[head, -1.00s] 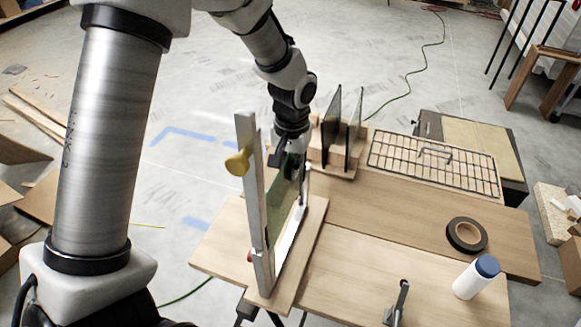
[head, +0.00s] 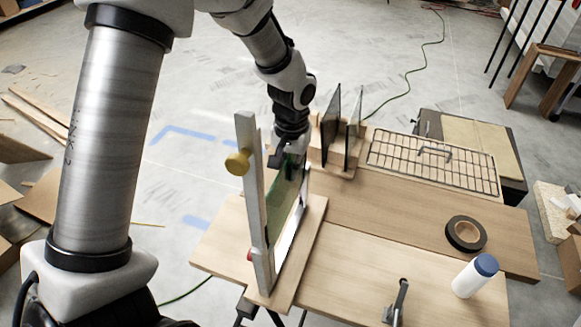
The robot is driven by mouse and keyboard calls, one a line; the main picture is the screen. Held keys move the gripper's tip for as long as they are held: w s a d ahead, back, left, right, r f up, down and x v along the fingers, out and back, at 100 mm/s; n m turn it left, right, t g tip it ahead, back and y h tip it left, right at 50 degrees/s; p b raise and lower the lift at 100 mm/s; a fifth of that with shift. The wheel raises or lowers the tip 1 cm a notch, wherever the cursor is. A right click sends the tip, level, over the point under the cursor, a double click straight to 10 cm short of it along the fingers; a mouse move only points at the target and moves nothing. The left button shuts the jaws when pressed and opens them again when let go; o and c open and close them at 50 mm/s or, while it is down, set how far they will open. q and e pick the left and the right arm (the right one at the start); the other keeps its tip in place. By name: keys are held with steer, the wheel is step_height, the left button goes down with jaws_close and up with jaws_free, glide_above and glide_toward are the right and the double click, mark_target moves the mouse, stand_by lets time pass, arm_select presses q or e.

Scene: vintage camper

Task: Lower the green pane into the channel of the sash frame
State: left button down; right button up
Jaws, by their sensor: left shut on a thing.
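The green pane (head: 284,198) stands upright at the sash frame (head: 253,200), partly hidden behind the frame's near post. My left gripper (head: 285,162) is shut on the pane's upper part from above. The pane's lower edge is close to the frame's bottom; I cannot tell whether it is in the channel. The frame stands on a wooden board (head: 312,215) and has a yellow knob (head: 237,163) on its near post. My right gripper is not in view.
A wooden rack (head: 340,170) holding dark and clear panes stands just right of my left gripper. A wire grid (head: 433,160), black tape roll (head: 466,234), white bottle with blue cap (head: 474,277) and a metal clamp (head: 398,302) lie further right. The bench middle is clear.

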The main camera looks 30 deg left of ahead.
mark_target(291, 186)
arm_select(q)
steer(key=shift+f+b, duration=1.45)
steer(key=shift+f, duration=1.35)
stand_by(0.7)
steer(key=shift+f+b, duration=1.4)
steer(key=shift+f, duration=1.2)
stand_by(0.3)
stand_by(0.5)
steer(key=c, duration=1.2)
jaws_free()
steer(key=shift+c, duration=0.2)
steer(key=shift+r, duration=0.1)
step_height(291, 186, up, 12)
